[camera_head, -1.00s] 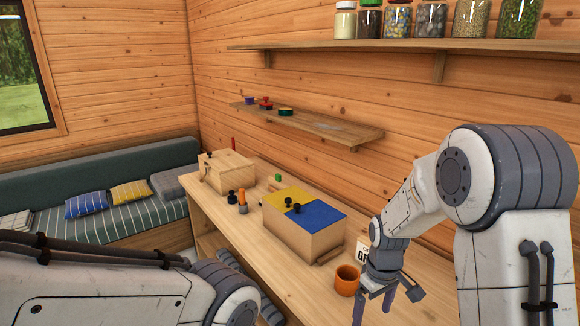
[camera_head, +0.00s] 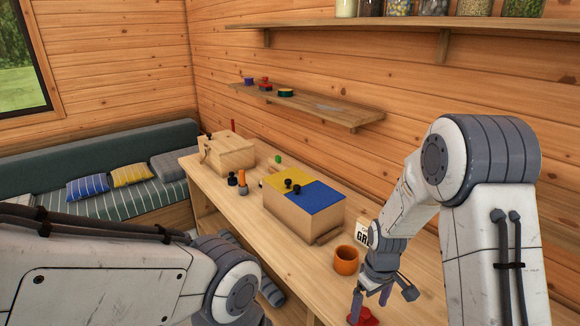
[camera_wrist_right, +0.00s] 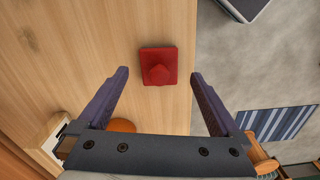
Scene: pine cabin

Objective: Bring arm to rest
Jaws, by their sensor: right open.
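My right arm reaches down from the right in the head view. Its gripper (camera_head: 371,297) is open and points down near the front part of the wooden bench. In the right wrist view its two fingers (camera_wrist_right: 160,90) are spread wide with nothing between the tips. A red square piece with a raised knob (camera_wrist_right: 158,66) lies on the bench ahead of the fingers, apart from them. It also shows at the bottom of the head view (camera_head: 363,318), close to the fingertips. My left arm crosses the lower left; its gripper is not visible.
An orange cup (camera_head: 346,260) and a partly hidden lettered white block (camera_head: 361,231) stand beside the right gripper. A box with a yellow and blue lid (camera_head: 318,198) and a wooden box (camera_head: 228,157) stand further along the bench. A low shelf (camera_head: 340,115) hangs above.

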